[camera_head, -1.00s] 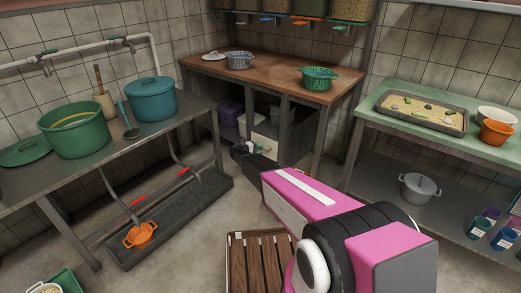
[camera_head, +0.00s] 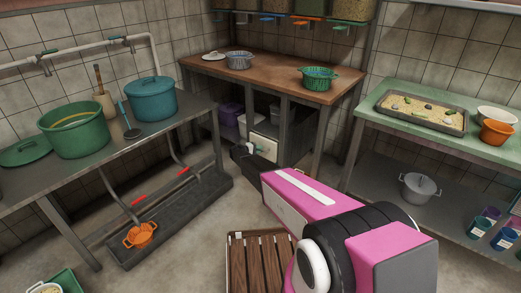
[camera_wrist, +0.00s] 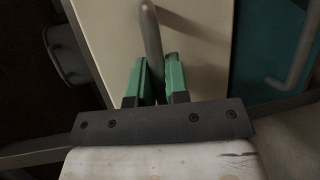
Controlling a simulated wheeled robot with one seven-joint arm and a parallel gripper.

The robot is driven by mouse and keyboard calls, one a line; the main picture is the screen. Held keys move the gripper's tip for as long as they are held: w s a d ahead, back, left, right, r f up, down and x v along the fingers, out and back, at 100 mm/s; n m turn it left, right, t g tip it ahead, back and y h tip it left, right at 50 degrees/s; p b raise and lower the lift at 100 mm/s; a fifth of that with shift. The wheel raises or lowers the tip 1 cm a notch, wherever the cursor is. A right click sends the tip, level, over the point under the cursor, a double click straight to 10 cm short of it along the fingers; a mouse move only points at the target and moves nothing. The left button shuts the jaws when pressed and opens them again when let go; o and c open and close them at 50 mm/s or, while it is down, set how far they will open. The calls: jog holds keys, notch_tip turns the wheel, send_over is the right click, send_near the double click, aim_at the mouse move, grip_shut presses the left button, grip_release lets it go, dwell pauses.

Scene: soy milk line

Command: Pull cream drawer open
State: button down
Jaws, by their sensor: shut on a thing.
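The cream drawer (camera_head: 265,147) is in the cabinet under the brown-topped counter, in the middle of the head view. Its cream front fills much of the wrist view (camera_wrist: 106,40). A grey bar handle (camera_wrist: 151,40) stands on that front. My gripper (camera_wrist: 155,78) has its two green fingers on either side of the handle and is shut on it. In the head view my gripper (camera_head: 240,152) reaches the drawer front, and my arm hides part of the cabinet below. The drawer front appears to stand a little forward of the cabinet frame.
A teal panel with a grey handle (camera_wrist: 292,70) is right of the drawer in the wrist view. A slatted wooden crate (camera_head: 236,265) sits on the floor below my arm. The steel table (camera_head: 95,160) stands left, the green table (camera_head: 430,145) right.

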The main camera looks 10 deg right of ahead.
jog(key=s+a, duration=2.2)
jog(key=c, duration=1.1)
grip_release()
jog(key=shift+c, duration=0.2)
jog(key=v, duration=1.1)
jog(key=shift+d, duration=0.15)
